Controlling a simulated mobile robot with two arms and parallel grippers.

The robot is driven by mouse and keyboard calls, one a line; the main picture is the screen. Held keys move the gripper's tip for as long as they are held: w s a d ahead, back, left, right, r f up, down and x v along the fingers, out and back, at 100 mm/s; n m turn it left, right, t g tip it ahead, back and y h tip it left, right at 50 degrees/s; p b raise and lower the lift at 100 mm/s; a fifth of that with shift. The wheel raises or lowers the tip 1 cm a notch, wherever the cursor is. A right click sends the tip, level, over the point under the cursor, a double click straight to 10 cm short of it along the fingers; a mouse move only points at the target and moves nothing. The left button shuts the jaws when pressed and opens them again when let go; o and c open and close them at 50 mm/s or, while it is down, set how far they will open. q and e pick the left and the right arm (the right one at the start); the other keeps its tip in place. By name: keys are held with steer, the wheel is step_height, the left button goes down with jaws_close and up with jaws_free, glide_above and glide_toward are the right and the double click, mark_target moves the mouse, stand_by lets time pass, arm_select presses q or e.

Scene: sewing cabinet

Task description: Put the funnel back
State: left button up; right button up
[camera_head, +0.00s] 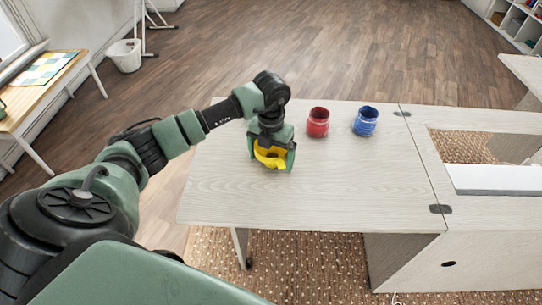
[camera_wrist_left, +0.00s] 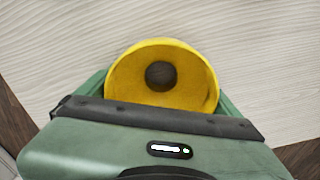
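The yellow funnel (camera_head: 270,155) is between the fingers of my left gripper (camera_head: 273,160), over the left part of the pale wooden table. In the left wrist view the funnel (camera_wrist_left: 123,84) shows its wide round mouth and a dark hole at its centre. The green fingers of the gripper (camera_wrist_left: 162,95) sit close against both sides of the funnel, and the gripper looks shut on it. The funnel's lower part is hidden, and I cannot tell whether it touches the tabletop. My right gripper is not in view.
A red jar (camera_head: 318,122) and a blue jar (camera_head: 366,121) stand on the table (camera_head: 350,190), right of my left gripper. The front and right of this tabletop are clear. Farther right is the cabinet's rectangular opening with a white part (camera_head: 495,180).

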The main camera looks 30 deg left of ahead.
arm_select(q)
steer(key=shift+r, duration=0.1)
steer(key=shift+r, duration=0.25)
step_height(320, 180, up, 12)
steer(key=shift+f+b, duration=0.15)
steer(key=shift+b, duration=0.25)
stand_by(0.4)
